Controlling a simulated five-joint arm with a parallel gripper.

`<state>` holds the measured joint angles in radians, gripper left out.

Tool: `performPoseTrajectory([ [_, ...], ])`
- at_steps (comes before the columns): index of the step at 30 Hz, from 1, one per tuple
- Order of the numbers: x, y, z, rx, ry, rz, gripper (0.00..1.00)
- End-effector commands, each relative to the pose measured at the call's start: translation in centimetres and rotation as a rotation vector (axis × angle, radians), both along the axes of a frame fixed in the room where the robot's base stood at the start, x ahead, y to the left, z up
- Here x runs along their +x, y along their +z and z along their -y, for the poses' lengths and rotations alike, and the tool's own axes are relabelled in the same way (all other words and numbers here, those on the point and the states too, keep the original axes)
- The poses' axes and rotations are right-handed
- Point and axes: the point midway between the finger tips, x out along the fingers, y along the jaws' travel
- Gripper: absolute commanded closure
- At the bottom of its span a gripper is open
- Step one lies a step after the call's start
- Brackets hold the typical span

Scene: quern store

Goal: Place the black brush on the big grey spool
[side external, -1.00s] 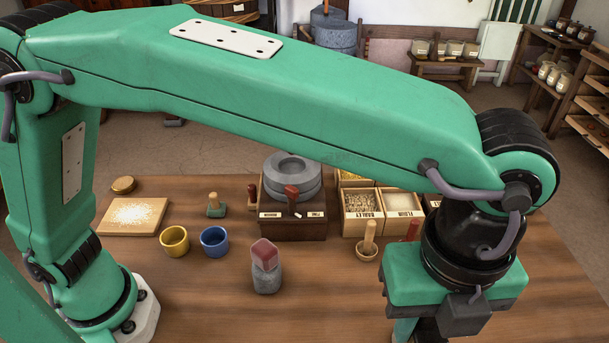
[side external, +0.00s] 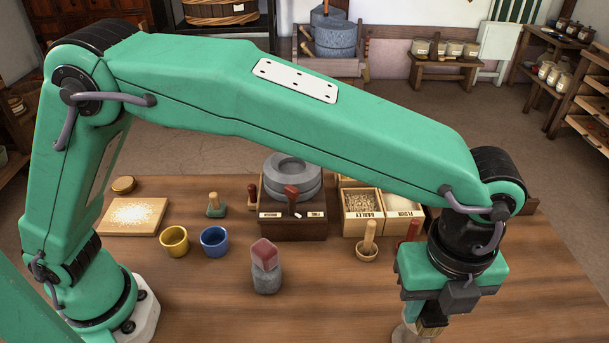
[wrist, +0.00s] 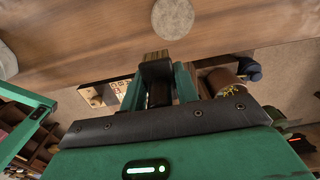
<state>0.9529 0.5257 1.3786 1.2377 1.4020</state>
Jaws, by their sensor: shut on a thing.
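My gripper (side external: 427,325) is low at the bottom right of the side external view, its fingertips near the bottom edge. In the wrist view its fingers (wrist: 160,80) are shut on a dark block with a brown, wood-like end, which looks like the black brush (wrist: 157,57). The same dark piece shows in the side external view (side external: 434,322). A round, speckled grey-beige disc (wrist: 172,18) lies beyond the fingertips in the wrist view; it may be the top of the big grey spool. A pale shape (side external: 404,332) beside the gripper is mostly cut off.
A grey piece with a red block on top (side external: 266,268) stands left of my gripper. The right table is bare.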

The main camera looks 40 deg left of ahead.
Motion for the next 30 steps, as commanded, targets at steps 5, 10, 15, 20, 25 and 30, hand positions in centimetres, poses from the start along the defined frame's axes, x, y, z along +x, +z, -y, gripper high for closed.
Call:
performPoseTrajectory([
  [5,2.9,-1.8,-0.5,0.001,0.002,-0.001,0.92],
  [10,4.7,-2.9,-0.8,0.000,0.000,0.000,0.92],
  [15,5.3,-3.2,-0.9,0.000,0.000,0.000,0.92],
  [20,5.3,-3.4,-0.9,0.000,-0.001,0.000,0.92],
  [25,5.2,-4.7,-0.9,0.001,-0.001,-0.001,0.92],
  [30,5.2,-6.6,-0.9,0.001,-0.001,-0.001,0.92],
])
